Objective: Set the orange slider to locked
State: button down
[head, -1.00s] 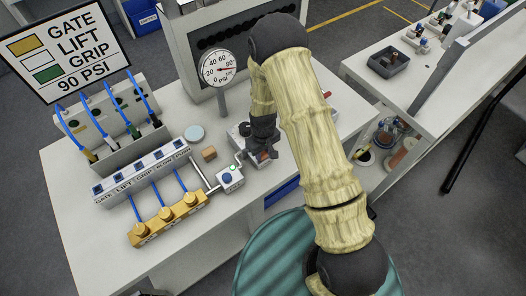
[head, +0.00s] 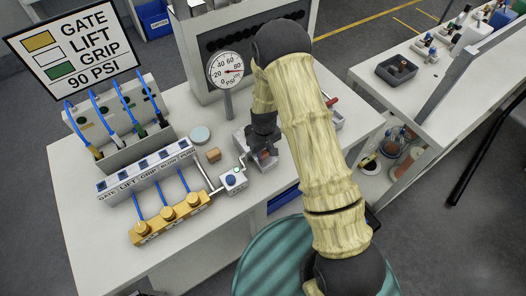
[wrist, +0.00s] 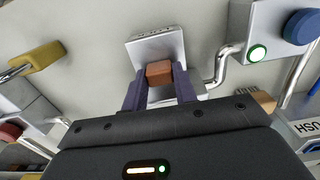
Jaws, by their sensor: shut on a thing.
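The orange slider (wrist: 160,72) is a small orange-brown block on a light grey metal housing (wrist: 155,45), which is joined to a bent silver pipe. My gripper (wrist: 158,82) has its two dark fingers on either side of the slider and is shut on it. In the head view, the slider (head: 264,155) shows just below my dark gripper (head: 263,142), beside the gauge stand. The fingers and arm partly cover the housing there.
A small box with a blue knob (head: 231,180) and a green light stands left of the housing. A yellow manifold (head: 170,219), a labelled valve row (head: 146,172) and a pressure gauge (head: 226,70) share the bench. A tan block (head: 213,155) lies nearby.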

aim_at(263, 151)
jog(key=c, duration=1.1)
grip_release()
jog(key=shift+w+a, duration=0.1)
jog(key=shift+w, duration=0.05)
jog(key=shift+r, duration=0.1)
notch_tip(263, 151, up, 17)
jog(key=b, duration=0.4)
jog(key=shift+r, duration=0.15)
jog(key=s+d+r+m+t, duration=0.1)
jog(key=s+d+m, duration=0.1)
jog(key=s, duration=0.3)
jog(key=s+d+r+m, duration=0.2)
jog(key=s+d, duration=0.3)
jog(key=s+d+r+m+t, duration=0.1)
jog(key=s+d, duration=0.3)
jog(key=s, duration=0.2)
jog(key=shift+r+m+t, duration=0.3)
jog(key=shift+r+m, duration=0.1)
